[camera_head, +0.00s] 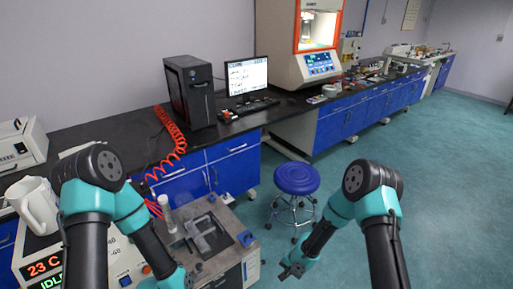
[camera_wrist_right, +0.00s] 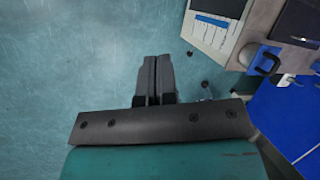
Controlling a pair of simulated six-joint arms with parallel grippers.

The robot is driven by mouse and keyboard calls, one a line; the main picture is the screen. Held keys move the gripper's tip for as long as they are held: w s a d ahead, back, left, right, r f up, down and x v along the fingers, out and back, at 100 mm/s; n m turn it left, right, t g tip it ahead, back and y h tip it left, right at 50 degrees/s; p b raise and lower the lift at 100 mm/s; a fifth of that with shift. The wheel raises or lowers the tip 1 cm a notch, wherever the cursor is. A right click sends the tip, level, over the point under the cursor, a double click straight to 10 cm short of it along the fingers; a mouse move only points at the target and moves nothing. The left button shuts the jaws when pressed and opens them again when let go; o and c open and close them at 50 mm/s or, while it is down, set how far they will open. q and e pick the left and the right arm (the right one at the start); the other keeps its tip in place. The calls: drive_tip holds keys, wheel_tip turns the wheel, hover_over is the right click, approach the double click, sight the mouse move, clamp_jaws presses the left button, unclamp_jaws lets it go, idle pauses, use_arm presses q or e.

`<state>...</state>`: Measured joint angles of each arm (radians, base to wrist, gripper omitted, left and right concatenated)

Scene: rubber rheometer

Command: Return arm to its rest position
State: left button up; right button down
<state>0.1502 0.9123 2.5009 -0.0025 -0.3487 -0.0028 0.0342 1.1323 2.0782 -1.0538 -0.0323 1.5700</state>
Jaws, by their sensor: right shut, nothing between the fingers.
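My right gripper (camera_head: 292,268) hangs low over the teal floor, in front of the blue stool and to the right of the small bench. In the right wrist view its two fingers (camera_wrist_right: 152,78) are together with nothing between them. My right arm bends down from the lower right of the head view. My left arm comes in from the left and reaches down in front of the bench. Its gripper lies at or below the bottom edge of the head view, so its fingers are not seen.
A small bench (camera_head: 238,222) with a metal fixture stands between my arms. A blue stool (camera_head: 297,179) stands behind my right gripper. A rheometer (camera_head: 318,66), a monitor (camera_head: 247,76) and a black computer tower (camera_head: 190,90) stand on the long counter. The floor (camera_head: 440,190) at the right is clear.

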drive_tip(key=s+d+r+n, duration=0.2)
drive_tip(key=s+d, duration=0.3)
drive_tip(key=s, duration=0.3)
drive_tip(key=s+d+r+n+t, duration=0.1)
drive_tip(key=s+d+r+n, duration=0.1)
drive_tip(key=s+d+r, duration=0.3)
drive_tip(key=s, duration=0.4)
drive_tip(key=shift+s+d+h, duration=0.15)
drive_tip(key=shift+d+h, duration=0.1)
drive_tip(key=shift+h, duration=0.05)
idle(0.3)
